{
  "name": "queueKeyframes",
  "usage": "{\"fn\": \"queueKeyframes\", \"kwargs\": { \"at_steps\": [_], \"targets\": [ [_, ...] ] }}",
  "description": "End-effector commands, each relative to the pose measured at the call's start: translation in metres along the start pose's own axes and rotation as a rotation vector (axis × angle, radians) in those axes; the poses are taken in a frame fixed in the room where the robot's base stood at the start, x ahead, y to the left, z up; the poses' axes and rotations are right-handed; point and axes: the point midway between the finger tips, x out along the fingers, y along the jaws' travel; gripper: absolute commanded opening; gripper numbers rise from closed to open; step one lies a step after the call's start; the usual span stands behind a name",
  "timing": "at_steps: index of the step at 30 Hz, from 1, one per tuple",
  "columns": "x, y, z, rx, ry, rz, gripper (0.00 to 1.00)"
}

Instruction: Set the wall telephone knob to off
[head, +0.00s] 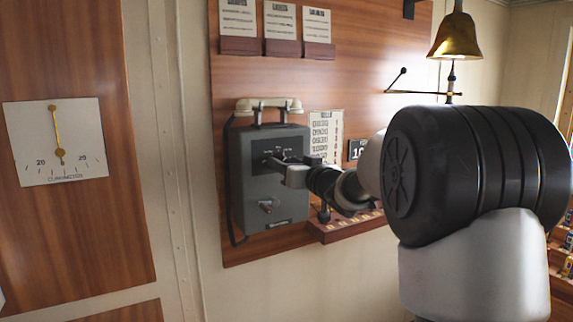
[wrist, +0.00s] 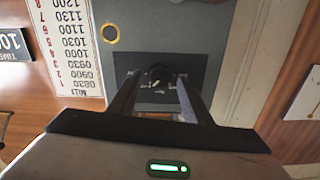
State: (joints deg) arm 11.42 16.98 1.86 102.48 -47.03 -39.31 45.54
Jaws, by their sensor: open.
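The wall telephone (head: 245,190) is a grey box on a wooden wall panel, with a pale handset (head: 268,105) lying across its top. A dark dial plate with small white markings sits on its upper front. The black knob (wrist: 157,75) is at the middle of this plate in the wrist view; its setting is too small to read. My gripper (head: 279,163) is at the dial plate in the head view and partly covers it. In the wrist view my gripper (wrist: 158,88) is open, with one finger on each side of the knob. Contact cannot be told.
A reddish fitting (head: 268,206) is low on the telephone's front. A printed time chart (head: 320,135) hangs close to its right, above a small wooden shelf (head: 345,232). A brass bell (head: 454,36) hangs at upper right. A gauge (head: 55,142) is on the left panel.

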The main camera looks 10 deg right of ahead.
Motion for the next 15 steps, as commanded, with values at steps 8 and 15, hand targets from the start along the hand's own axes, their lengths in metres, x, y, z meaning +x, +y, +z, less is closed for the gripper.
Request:
{"fn": "queueKeyframes", "kwargs": {
  "at_steps": [8,15],
  "targets": [
    [-0.0003,0.0000,0.0000,0.000,0.000,0.000,0.08],
    [-0.0004,0.0000,0.0005,-0.013,0.000,0.000,0.04]
  ]
}}
